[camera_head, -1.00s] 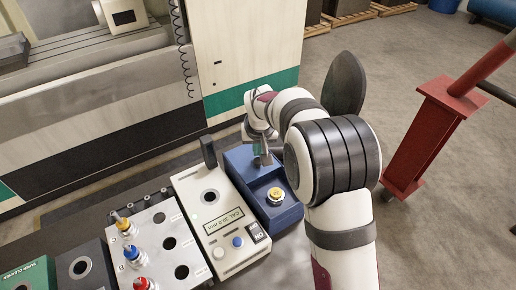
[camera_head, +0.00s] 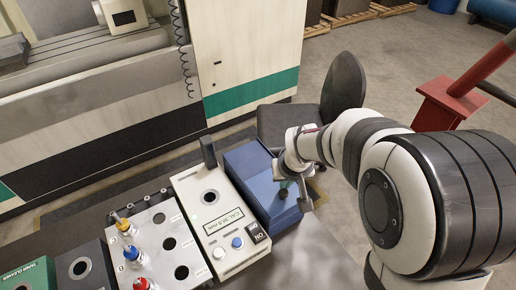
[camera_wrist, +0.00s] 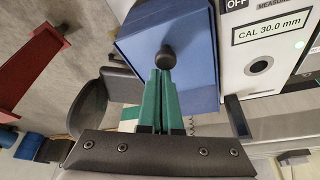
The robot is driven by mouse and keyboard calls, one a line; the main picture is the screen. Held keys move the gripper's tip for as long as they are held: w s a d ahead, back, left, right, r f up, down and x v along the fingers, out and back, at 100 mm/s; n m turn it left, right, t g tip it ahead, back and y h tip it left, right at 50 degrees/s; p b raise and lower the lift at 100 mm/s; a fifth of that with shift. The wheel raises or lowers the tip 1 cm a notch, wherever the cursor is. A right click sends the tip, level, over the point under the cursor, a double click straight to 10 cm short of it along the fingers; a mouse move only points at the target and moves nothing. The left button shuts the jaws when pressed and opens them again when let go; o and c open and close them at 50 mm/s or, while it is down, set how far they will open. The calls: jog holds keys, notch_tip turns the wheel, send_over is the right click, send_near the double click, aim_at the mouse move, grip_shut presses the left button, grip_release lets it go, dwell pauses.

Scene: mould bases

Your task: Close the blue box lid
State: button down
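The blue box (camera_head: 243,167) stands to the right of the white gauge block in the head view. Its blue lid lies flat over the front part, with a dark knob (camera_head: 283,193) on it. The gold piece in the box is out of sight. In the wrist view the blue lid (camera_wrist: 185,28) and its black round knob (camera_wrist: 166,58) are close up. My gripper (camera_wrist: 160,75) has its green fingers together, with the tips right by the knob. I cannot tell whether they touch it. My wrist hides the box's right side in the head view.
The white gauge block (camera_head: 217,208) stands close on the left of the box, with a dark upright flap at its back. A grey plate with several coloured plugs (camera_head: 150,240) lies farther left. A red stand (camera_head: 445,105) is on the floor at right.

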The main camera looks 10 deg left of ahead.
jog(key=w, duration=0.2)
jog(key=w+a+r, duration=0.1)
jog(key=w, duration=0.1)
jog(key=shift+a, duration=0.1)
jog(key=v, duration=1)
jog(key=s+d+f+m+g, duration=0.1)
jog(key=s+d+m, duration=0.2)
jog(key=s, duration=0.6)
jog(key=s+d+m+g, duration=0.1)
jog(key=s+d+m, duration=0.2)
jog(key=s, duration=0.6)
jog(key=s+d+f+m+g, duration=0.1)
jog(key=s+d+m+g, duration=0.1)
jog(key=s, duration=0.8)
jog(key=shift+d+f+m+y, duration=0.3)
jog(key=shift+d+m, duration=0.3)
jog(key=shift+d, duration=0.4)
